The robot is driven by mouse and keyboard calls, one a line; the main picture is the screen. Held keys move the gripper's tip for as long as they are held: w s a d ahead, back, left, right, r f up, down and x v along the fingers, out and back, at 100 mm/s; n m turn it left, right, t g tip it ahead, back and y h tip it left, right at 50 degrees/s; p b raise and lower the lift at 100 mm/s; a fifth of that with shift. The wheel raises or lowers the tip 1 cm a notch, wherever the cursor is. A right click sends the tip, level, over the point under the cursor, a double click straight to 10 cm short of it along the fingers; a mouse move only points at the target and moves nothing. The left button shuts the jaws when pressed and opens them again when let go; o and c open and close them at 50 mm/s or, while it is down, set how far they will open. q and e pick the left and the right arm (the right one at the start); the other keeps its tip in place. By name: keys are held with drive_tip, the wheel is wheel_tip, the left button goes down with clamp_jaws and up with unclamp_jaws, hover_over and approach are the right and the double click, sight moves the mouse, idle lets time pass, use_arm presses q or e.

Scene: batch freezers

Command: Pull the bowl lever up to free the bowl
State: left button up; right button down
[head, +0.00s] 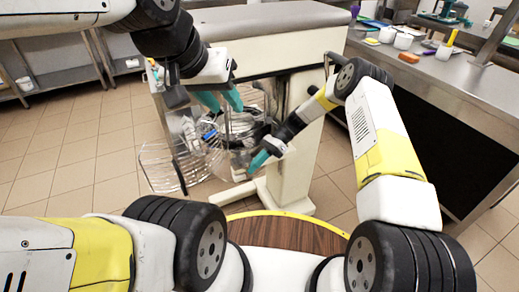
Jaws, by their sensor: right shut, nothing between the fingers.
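A large mixer-like machine (270,62) with a white body and grey top stands in front of me. A shiny metal bowl (246,126) sits at its front, partly hidden by my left gripper and wire parts. My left gripper (221,104) has teal fingers spread apart, just above and in front of the bowl area. I cannot tell whether it touches anything. My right gripper (258,161) is shut and empty, low beside the bowl on its right. I cannot clearly pick out the bowl lever among the crowded metal parts.
A wire guard (160,168) juts out to the left of the bowl. The machine's pale foot (292,200) rests on the tiled floor. A steel counter (440,68) with several small items stands at right. Open tiled floor (75,160) lies at left.

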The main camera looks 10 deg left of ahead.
drive_tip(key=shift+w+a+r, duration=0.15)
drive_tip(key=shift+w+r, duration=0.05)
drive_tip(key=shift+r, duration=0.05)
drive_tip(key=v, duration=0.7)
drive_tip(key=shift+d, duration=0.4)
drive_tip(key=shift+f, duration=0.1)
